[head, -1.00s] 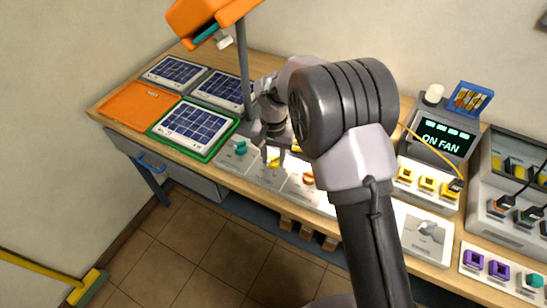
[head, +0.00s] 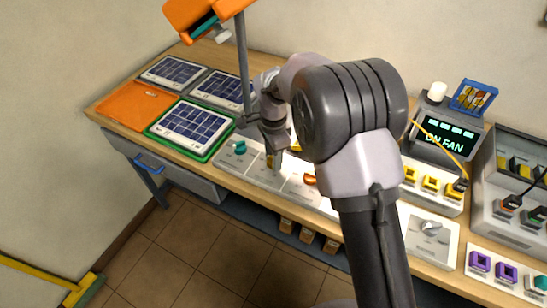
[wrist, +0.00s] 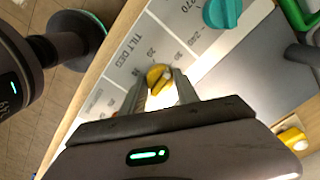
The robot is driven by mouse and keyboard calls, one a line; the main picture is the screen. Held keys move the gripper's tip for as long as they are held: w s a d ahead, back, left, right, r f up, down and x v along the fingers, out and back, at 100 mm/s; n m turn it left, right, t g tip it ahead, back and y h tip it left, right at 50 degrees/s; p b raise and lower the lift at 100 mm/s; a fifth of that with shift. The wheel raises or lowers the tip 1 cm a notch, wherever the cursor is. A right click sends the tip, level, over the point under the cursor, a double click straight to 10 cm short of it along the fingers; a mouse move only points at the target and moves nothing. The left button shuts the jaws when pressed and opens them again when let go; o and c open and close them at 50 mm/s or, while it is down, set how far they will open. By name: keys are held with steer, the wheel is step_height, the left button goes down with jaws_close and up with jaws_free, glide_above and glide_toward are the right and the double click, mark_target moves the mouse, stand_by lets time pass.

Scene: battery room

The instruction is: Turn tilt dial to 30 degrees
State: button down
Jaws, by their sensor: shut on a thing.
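The yellow tilt dial (wrist: 158,76) sits on a pale panel marked "TILT DEG" (wrist: 128,48) in the wrist view. The angle that the dial points to cannot be told.
A teal dial (head: 239,147) is left of my gripper and an orange dial (head: 309,180) right of it. Solar panels (head: 188,125) lie to the left, under an orange lamp (head: 205,14) on a post. A screen (head: 446,135) reads "ON FAN".

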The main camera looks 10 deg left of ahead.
steer(key=shift+m, duration=0.9)
steer(key=c, duration=0.9)
jaws_free()
steer(key=shift+r, duration=0.1)
step_height(320, 180, up, 17)
steer(key=p, duration=0.5)
steer(key=shift+r, duration=0.1)
